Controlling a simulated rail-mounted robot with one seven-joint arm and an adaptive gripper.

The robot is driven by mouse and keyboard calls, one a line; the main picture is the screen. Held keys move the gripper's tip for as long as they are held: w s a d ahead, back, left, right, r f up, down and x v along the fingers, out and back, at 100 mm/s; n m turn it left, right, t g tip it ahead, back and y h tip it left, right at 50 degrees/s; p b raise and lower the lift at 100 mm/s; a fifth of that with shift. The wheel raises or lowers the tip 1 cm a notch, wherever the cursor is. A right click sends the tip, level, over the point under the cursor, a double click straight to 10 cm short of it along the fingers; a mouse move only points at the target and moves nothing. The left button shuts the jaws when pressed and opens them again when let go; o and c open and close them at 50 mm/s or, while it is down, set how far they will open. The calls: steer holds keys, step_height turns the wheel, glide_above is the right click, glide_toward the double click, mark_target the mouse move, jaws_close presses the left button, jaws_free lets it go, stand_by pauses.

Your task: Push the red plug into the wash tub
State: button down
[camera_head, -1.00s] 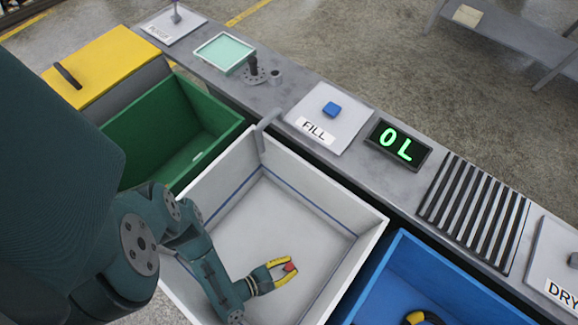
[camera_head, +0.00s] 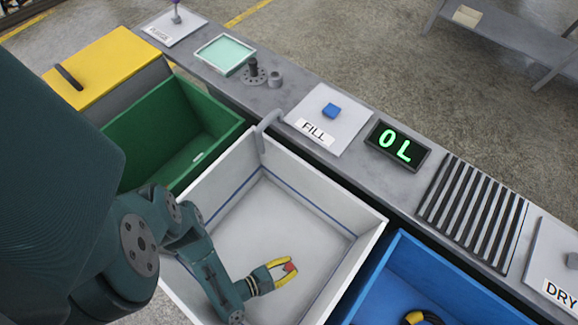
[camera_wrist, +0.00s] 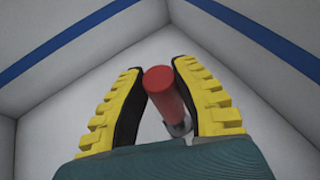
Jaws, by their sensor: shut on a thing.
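The red plug (camera_head: 289,268) is between the yellow fingers of my gripper (camera_head: 284,266), which is shut on it. In the wrist view the plug (camera_wrist: 164,88) is a red cylinder with a grey metal lower part, held between the two fingers of my gripper (camera_wrist: 160,95). The wash tub (camera_head: 330,196) is a white open box with a blue line around its inside walls. My gripper is inside the tub's outline, over its lower part. Whether the plug touches the tub floor cannot be told, and the drain opening is not visible.
A green bin (camera_head: 160,125) stands left of the tub and a blue bin (camera_head: 395,265) right of it. Behind them, a grey counter carries a blue FILL button (camera_head: 331,110), a display (camera_head: 397,145) reading 0 L, and a slatted rack (camera_head: 472,212). A grey spout (camera_head: 262,130) hangs over the tub's back corner.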

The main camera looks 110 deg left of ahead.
steer(key=shift+f+b, duration=1.65)
steer(key=shift+f, duration=0.45)
steer(key=c, duration=0.9)
jaws_free()
steer(key=shift+o, duration=0.2)
steer(key=shift+r, duration=0.1)
step_height(320, 180, up, 10)
steer(key=shift+f, duration=0.1)
